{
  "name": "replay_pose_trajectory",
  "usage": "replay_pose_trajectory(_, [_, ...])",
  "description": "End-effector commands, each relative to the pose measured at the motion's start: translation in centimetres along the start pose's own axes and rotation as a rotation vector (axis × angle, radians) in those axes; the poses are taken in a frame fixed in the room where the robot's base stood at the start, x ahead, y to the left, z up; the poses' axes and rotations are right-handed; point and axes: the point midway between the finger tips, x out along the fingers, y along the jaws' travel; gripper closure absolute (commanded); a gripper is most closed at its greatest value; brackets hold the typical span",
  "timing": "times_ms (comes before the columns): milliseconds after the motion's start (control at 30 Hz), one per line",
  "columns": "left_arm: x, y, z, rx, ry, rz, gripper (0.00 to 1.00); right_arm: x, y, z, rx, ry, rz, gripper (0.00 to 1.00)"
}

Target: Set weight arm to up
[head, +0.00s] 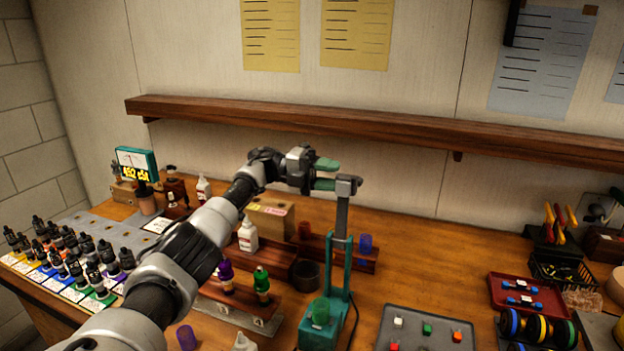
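A teal stand (322,329) on the workbench carries a grey arm (342,215), which I take to be the weight arm. It points nearly straight up, with a grey block (347,186) at its top. My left gripper (327,174) reaches in from the left, with green fingertips spread apart and nothing clearly between them. The lower fingertip is beside the left side of the grey block and overlaps it in view; I cannot tell whether they touch. My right gripper is not in view.
A wooden shelf (380,126) runs along the wall behind. Several dropper bottles (80,260) stand at the left. A grey tray (425,330) with small coloured blocks lies right of the stand. A red tray (525,296) is farther right.

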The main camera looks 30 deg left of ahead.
Motion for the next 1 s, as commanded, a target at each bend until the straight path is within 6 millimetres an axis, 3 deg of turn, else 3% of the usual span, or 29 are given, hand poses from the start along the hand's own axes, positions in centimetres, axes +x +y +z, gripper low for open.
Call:
replay_pose_trajectory(33, [-1.3, 0.4, 0.0, 0.001, -0.006, -0.001, 0.62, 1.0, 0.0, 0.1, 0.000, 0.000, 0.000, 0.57])
replay_pose_trajectory(167, [-3.9, 0.4, 0.0, 0.001, -0.004, -0.002, 0.62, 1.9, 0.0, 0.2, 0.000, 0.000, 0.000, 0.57])
replay_pose_trajectory(333, [-5.3, 0.2, 0.1, 0.000, -0.002, 0.000, 0.62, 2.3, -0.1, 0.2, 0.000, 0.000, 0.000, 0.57])
replay_pose_trajectory(1000, [-6.2, 0.1, 0.0, -0.001, 0.001, 0.000, 0.62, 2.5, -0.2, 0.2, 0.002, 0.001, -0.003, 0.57])
